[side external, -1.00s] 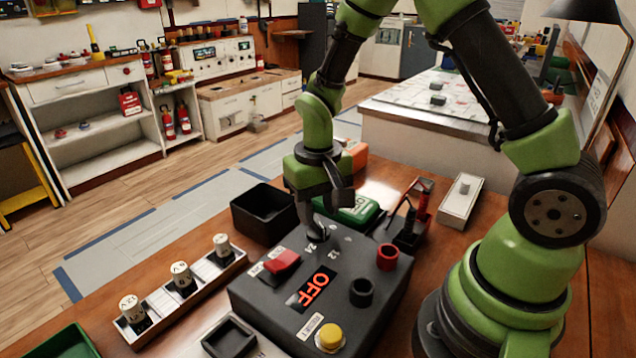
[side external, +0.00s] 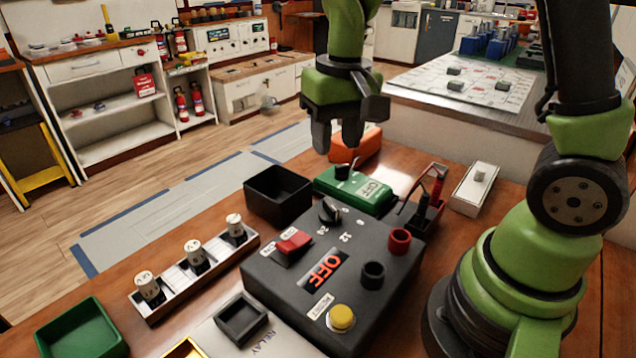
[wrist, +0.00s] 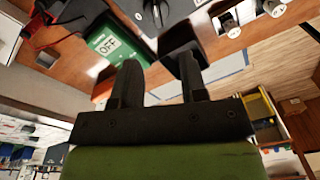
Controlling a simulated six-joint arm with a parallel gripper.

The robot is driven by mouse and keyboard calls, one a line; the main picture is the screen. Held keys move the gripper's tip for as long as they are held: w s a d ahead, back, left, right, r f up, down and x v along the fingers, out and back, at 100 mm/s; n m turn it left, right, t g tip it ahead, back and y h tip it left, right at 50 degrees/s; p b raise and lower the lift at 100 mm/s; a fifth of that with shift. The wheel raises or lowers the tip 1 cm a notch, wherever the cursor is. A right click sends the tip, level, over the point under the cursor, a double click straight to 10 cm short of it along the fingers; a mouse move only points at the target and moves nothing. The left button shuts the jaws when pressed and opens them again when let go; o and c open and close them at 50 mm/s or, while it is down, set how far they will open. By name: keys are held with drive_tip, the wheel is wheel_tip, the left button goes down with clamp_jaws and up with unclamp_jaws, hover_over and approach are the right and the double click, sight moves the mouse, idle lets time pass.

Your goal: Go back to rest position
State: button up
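My gripper (side external: 336,135) is raised above the back of the bench, over the area behind the dark control box (side external: 262,272). In the wrist view my gripper (wrist: 158,88) shows two dark fingers standing apart with nothing between them. The box carries a black rotary knob (side external: 329,210), a red switch (side external: 294,241), a display reading OFF (side external: 323,271), a yellow button (side external: 341,318), and red and black sockets. The gripper is clear of the knob.
A black bin (side external: 277,194), a green OFF device (side external: 353,190) and an orange object (side external: 355,146) lie behind the box. A rack with labelled cylinders (side external: 193,274) and a green tray (side external: 82,331) are left. A probe holder (side external: 421,214) and white switch (side external: 474,188) stand right.

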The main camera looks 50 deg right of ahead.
drive_tip(key=s+a+r+n+t+y, duration=0.1)
drive_tip(key=s+a+r+t, duration=0.2)
drive_tip(key=s+r+t, duration=0.3)
drive_tip(key=s+r, duration=0.4)
drive_tip(key=s, duration=0.3)
drive_tip(key=shift+s+a+r+y, duration=0.15)
drive_tip(key=shift+a+r+y, duration=0.05)
drive_tip(key=shift+y, duration=0.2)
